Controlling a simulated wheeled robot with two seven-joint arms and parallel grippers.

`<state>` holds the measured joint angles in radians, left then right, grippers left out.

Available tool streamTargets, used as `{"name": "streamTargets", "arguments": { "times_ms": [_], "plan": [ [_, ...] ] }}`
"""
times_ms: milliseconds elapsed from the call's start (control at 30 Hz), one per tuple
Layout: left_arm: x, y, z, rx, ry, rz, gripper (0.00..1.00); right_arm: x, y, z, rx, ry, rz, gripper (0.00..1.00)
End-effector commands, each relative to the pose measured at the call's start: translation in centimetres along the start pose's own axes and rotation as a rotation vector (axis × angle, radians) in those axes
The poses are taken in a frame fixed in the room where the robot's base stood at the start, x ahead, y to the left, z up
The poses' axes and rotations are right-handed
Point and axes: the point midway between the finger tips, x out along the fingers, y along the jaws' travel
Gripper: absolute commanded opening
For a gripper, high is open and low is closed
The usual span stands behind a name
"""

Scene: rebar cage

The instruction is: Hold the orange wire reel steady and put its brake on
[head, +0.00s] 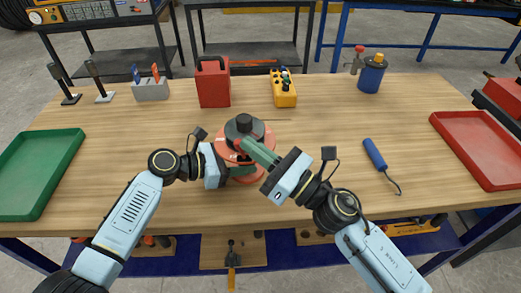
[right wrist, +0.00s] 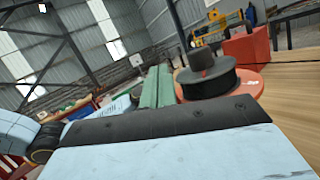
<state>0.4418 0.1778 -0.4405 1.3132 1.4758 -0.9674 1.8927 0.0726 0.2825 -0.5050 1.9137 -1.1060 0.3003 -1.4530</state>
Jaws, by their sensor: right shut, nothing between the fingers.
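The orange wire reel (head: 262,170) sits on the wooden table in front of me, with a dark knob and hub (head: 243,127) on top. In the right wrist view its orange disc (right wrist: 250,83) and black hub (right wrist: 207,80) show just beyond my fingers. My right gripper (head: 243,143) is shut and empty; its green fingers reach over the reel, tips close to the hub. I cannot tell whether they touch it. My left gripper (head: 240,170) is at the reel's near left side, its fingers partly hidden. I cannot make out the brake.
A green tray (head: 70,150) lies at the left and a red tray (head: 445,120) at the right. A blue-handled tool (head: 375,154) lies right of my right arm.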

Motion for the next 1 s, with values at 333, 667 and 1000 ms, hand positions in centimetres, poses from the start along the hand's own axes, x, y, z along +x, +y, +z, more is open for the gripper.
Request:
{"name": "streamTargets", "arguments": {
  "times_ms": [333, 667, 1000],
  "plan": [
    [0.0, 0.0, -0.1, -0.001, 0.002, -0.001, 0.10, 0.1, 0.2, 0.1, 0.001, 0.000, 0.000, 0.00],
    [0.0, 0.0, -0.1, -0.001, 0.002, 0.000, 0.10, -4.0, 1.0, 3.3, -0.002, 0.003, 0.000, 0.00],
    [0.0, 0.0, -0.1, -0.001, 0.001, 0.000, 0.10, -9.3, 2.1, 7.7, 0.001, 0.001, 0.000, 0.00]
  ]
}}
